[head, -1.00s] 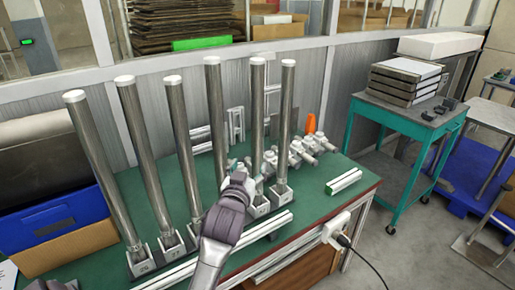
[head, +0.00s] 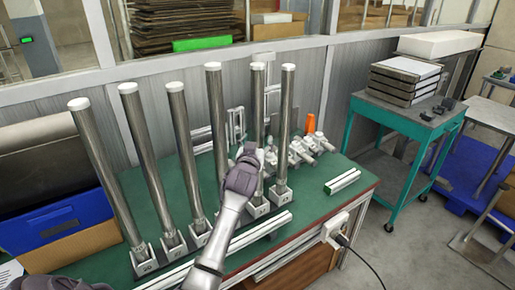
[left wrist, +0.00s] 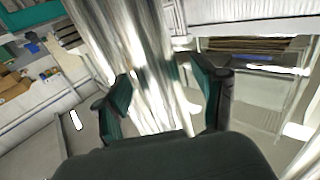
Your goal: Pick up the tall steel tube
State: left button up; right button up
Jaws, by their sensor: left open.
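Several tall steel tubes with white caps stand in numbered grey base blocks on a green-topped bench in the head view. My left gripper (head: 251,155) is at the fifth tube from the left (head: 257,105), covering part of its lower half. In the left wrist view a shiny steel tube (left wrist: 155,65) fills the space between the two dark green fingers of my left gripper (left wrist: 160,95). The fingers are apart, one on each side of it. I cannot tell whether either finger touches it.
The sixth tube (head: 287,120) stands close on the right and the fourth (head: 216,110) on the left. White clamps (head: 300,150) and an orange cone-like piece (head: 310,123) are behind. Pale rails (head: 235,250) lie along the bench's front. A teal cart (head: 405,120) stands to the right.

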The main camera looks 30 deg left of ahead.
pick_arm(q)
jog(key=shift+w+a, duration=0.2)
jog(key=shift+w, duration=0.25)
jog(key=shift+s, duration=0.1)
jog(key=shift+c, duration=0.2)
jog(key=shift+c, duration=1.2)
grip_shut()
jog(key=shift+r, duration=0.1)
